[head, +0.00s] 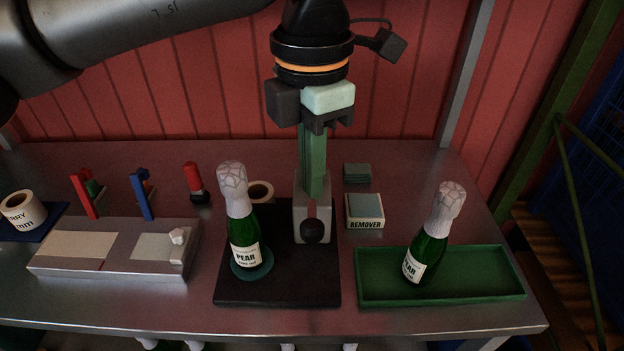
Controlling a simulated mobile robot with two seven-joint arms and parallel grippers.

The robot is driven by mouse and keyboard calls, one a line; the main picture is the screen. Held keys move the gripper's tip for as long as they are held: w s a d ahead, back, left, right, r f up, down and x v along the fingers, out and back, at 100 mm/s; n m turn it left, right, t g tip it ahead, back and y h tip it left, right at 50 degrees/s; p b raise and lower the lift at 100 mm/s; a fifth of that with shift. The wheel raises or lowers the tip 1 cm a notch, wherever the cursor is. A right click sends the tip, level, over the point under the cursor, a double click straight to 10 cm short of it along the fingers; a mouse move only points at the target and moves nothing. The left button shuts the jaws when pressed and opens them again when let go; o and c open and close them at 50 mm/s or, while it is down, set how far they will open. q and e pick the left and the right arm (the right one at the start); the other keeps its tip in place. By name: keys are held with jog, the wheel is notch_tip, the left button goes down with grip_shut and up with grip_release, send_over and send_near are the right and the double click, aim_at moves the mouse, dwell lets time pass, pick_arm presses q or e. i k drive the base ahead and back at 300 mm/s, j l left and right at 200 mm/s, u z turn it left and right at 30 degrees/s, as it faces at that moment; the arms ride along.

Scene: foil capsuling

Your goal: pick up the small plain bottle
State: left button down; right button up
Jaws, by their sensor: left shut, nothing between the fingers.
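Two green bottles with white foil over their necks and "PEAR" labels are in the head view. One bottle (243,225) stands upright on a round green disc on the black base of a bench device. The other bottle (432,235) leans slightly to the right in the green tray (480,297). I cannot make out a plain, unlabelled bottle on the table. My left gripper (310,112) is shut and empty, high at the device's green column (313,160), apart from both bottles. Its fingertips are hard to tell from the device. My right gripper is not in view.
A grey block (60,260) with flat pads lies at the left. Red and blue upright pieces, a red-capped item (194,180), label rolls (22,210) and a "REMOVER" box (365,211) stand around. More foil-topped bottles (147,345) show below the table's front edge.

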aim_at(244, 235)
jog(key=k, duration=1)
